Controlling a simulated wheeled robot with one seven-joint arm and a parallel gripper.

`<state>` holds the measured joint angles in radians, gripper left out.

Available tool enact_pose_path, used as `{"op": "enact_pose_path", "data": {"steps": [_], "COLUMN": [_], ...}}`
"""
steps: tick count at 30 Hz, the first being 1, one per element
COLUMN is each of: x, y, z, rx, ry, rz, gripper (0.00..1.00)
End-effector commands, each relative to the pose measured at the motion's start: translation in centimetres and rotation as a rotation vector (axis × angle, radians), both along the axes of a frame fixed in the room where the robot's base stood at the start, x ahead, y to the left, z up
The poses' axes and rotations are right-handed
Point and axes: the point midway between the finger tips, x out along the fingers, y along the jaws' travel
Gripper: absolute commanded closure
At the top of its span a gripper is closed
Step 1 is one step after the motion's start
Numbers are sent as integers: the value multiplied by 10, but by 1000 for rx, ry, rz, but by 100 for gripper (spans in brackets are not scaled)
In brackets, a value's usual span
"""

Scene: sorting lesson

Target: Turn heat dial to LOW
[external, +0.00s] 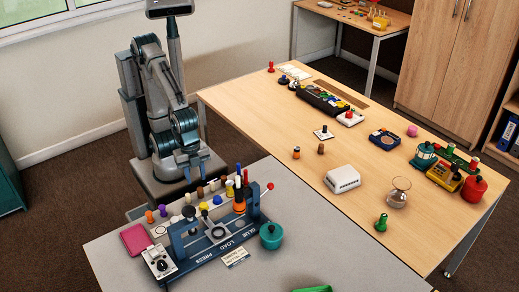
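A small light-grey box with a dark round dial (161,265) stands at the front left of the grey table, at the left end of a blue fixture. I take this to be the heat dial. Its markings and setting are too small to read. My gripper (195,174) hangs fingers-down by the table's back edge, behind the row of pegs and well away from the dial. Its two fingers look apart, with nothing between them.
The blue fixture (215,242), lettered PRESS, LOAD and GLUE, has a red-tipped lever. Several coloured pegs stand behind it. A pink pad (136,239) lies by the dial box, and a teal pot (271,236) stands right. A wooden table (290,130) adjoins.

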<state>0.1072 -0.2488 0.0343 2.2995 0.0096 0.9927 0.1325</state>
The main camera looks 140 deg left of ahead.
Motion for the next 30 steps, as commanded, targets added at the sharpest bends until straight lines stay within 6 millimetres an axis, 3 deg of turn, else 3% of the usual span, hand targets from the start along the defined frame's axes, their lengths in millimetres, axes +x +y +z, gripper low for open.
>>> {"op": "enact_pose_path", "data": {"steps": [1, 6, 15, 19, 24, 30], "x": [21, 83, 170, 194, 205, 207], "y": [-9, -38, -110, -157, -218, -243], "z": [22, 62, 102, 97, 86, 83], "rx": [7, 41, 120, 125, 81, 55], "ry": [15, 63, 136, 139, 103, 87], "rz": [-71, -309, -706, -840, -937, -969], "gripper": [64, 64, 64, 64, 64, 64]}}
